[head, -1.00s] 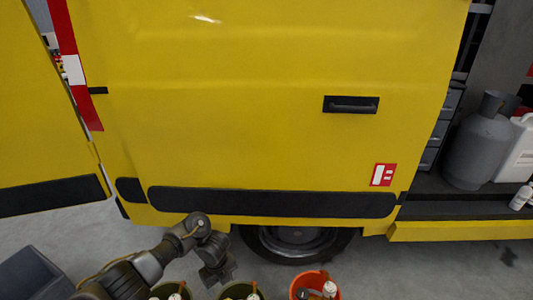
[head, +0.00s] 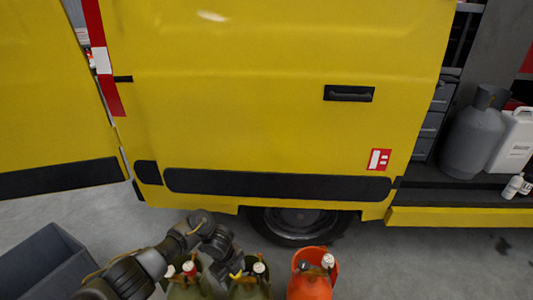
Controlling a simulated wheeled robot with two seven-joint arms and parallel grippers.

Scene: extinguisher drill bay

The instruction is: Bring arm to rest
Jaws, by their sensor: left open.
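My left arm (head: 150,262) comes in from the lower left and bends down at its wrist. My left gripper (head: 223,272) hangs in front of the van, between and above two green cylinders, and is open with nothing seen between its fingers. The fingertips are small and dark, so I cannot tell whether they touch a cylinder. One green cylinder (head: 188,287) is partly behind my arm. A second green cylinder (head: 252,290) stands just right of the gripper. An orange cylinder (head: 311,285) with a collar and pale valve cap stands farther right. My right gripper is out of view.
A yellow van (head: 270,120) with a black handle (head: 348,93) fills the background. Its open bay at right holds a grey gas bottle (head: 468,140), a white canister (head: 513,142) and small white bottles (head: 513,186). A dark crate (head: 42,265) stands lower left. Floor right is clear.

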